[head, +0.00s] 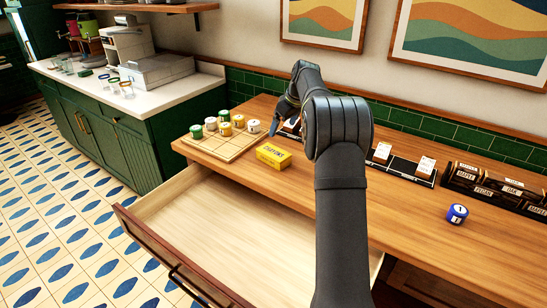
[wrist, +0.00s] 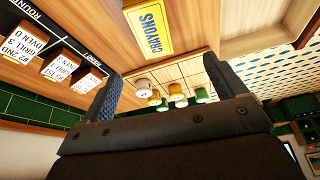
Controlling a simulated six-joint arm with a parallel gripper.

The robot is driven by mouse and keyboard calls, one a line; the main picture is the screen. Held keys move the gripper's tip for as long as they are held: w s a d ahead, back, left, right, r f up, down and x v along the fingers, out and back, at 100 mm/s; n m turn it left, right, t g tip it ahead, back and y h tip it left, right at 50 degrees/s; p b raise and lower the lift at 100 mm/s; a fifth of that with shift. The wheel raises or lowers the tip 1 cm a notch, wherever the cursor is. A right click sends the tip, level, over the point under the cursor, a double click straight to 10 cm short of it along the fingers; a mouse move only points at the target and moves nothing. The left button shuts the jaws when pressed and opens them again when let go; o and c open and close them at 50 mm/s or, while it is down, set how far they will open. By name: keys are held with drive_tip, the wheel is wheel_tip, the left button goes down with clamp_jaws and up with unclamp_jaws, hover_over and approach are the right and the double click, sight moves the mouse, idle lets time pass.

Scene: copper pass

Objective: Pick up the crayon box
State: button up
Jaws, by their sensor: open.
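The yellow crayon box (head: 273,156) lies flat on the wooden counter (head: 420,215), near the edge above the open drawer. In the wrist view the crayon box (wrist: 150,27) shows its dark CRAYONS label at the top of the picture, beyond the fingertips. My gripper (wrist: 160,82) is open, its two fingers wide apart with nothing between them. In the head view my gripper (head: 283,115) is above the counter, behind and apart from the box, partly hidden by my own arm.
A wooden board (head: 222,146) with several green, yellow and white round pieces sits left of the box. The drawer (head: 215,225) below is open and empty. Card holders (head: 405,168) line the back right. A blue numbered piece (head: 457,213) stands alone at right.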

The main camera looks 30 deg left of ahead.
approach(274, 152)
drive_tip(key=x, duration=0.5)
drive_tip(key=shift+s+a+f, duration=0.1)
drive_tip(key=shift+s+a, duration=0.1)
drive_tip(key=shift+w+x, duration=0.15)
drive_tip(key=shift+x, duration=1.2)
drive_tip(key=shift+w+x, duration=0.2)
drive_tip(key=shift+x, duration=1.15)
drive_tip(key=shift+d, duration=0.15)
drive_tip(key=c, duration=1.1)
drive_tip(key=shift+c, duration=0.2)
